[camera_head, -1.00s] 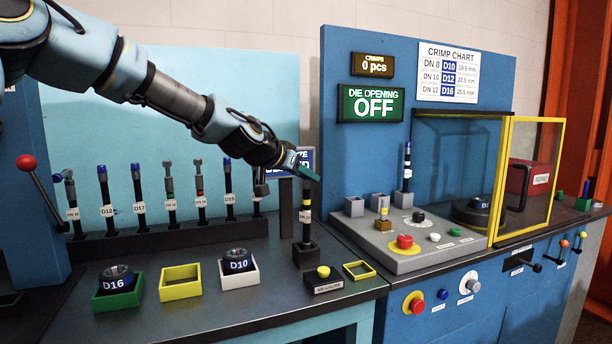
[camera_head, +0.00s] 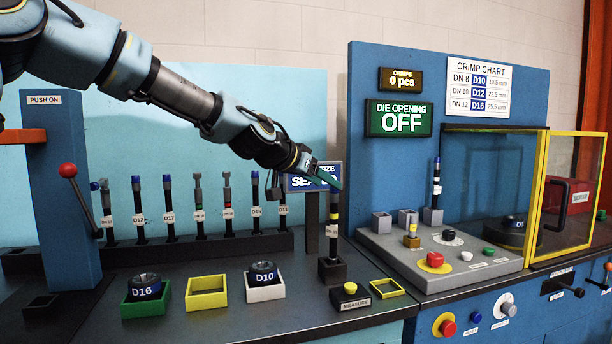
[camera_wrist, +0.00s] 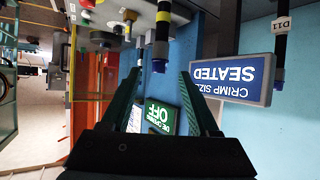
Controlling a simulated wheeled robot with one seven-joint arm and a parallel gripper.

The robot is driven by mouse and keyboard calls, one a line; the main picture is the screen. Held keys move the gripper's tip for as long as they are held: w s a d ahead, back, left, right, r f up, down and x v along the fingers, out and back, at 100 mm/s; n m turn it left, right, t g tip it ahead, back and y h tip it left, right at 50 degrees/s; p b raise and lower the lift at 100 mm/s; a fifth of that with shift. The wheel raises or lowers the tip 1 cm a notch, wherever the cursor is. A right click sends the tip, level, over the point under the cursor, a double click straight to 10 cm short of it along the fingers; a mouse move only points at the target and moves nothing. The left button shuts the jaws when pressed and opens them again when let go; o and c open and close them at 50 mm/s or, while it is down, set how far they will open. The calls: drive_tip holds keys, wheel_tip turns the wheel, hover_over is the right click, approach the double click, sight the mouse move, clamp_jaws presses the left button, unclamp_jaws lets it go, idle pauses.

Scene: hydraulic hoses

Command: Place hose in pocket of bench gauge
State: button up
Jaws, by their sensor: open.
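A black hose with a yellow band and a white tag (camera_head: 333,231) stands upright in the dark block of the bench gauge (camera_head: 332,270). My gripper (camera_head: 330,177) is at the hose's top end and hides that end in the head view. In the wrist view, my gripper (camera_wrist: 160,76) is open and empty. The hose (camera_wrist: 162,36) shows there just beyond the fingertips, its blue end pointing toward the gap between them. A sign beside the gauge (camera_wrist: 228,80) reads "CRIMP SIZE SEATED", upside down in the wrist view.
Several tagged hoses stand in a rack (camera_head: 170,250) at the back left. Green (camera_head: 146,309), yellow (camera_head: 206,292) and white (camera_head: 265,293) trays lie in front. A MEASURE button (camera_head: 350,288) is beside the gauge. The crimp machine's panel (camera_head: 440,257) is to the right.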

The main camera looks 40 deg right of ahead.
drive_tip(key=v, duration=0.7)
drive_tip(key=shift+a, duration=0.15)
drive_tip(key=w+a+f+n+y, duration=0.2)
drive_tip(key=a+f, duration=0.4)
drive_tip(key=a, duration=0.1)
drive_tip(key=w+a+f+n+y, duration=0.2)
drive_tip(key=a+f, duration=0.4)
drive_tip(key=f, duration=0.1)
drive_tip(key=w+a+f+n+t+y, duration=0.1)
drive_tip(key=w+a+f+y, duration=0.1)
drive_tip(key=a+f, duration=0.5)
drive_tip(key=shift+w+a+n+y, duration=0.35)
drive_tip(key=shift+a+n+y, duration=0.05)
drive_tip(key=shift+y, duration=0.1)
drive_tip(key=a+f+n+y, duration=0.1)
drive_tip(key=a, duration=0.4)
drive_tip(key=s+a+f+n+y, duration=0.1)
drive_tip(key=a+f+n, duration=0.1)
drive_tip(key=a, duration=0.4)
drive_tip(key=s+a+f+n+y, duration=0.1)
drive_tip(key=a+f+n, duration=0.1)
drive_tip(key=a, duration=0.4)
drive_tip(key=shift+a+f, duration=0.1)
drive_tip(key=shift+a, duration=0.15)
drive_tip(key=s+a+f+n+g+y, duration=0.1)
drive_tip(key=s+a+n, duration=0.3)
drive_tip(key=a, duration=0.6)
drive_tip(key=shift+s+a+f+y, duration=0.2)
drive_tip(key=shift+s+f+y, duration=0.2)
drive_tip(key=shift+s, duration=0.45)
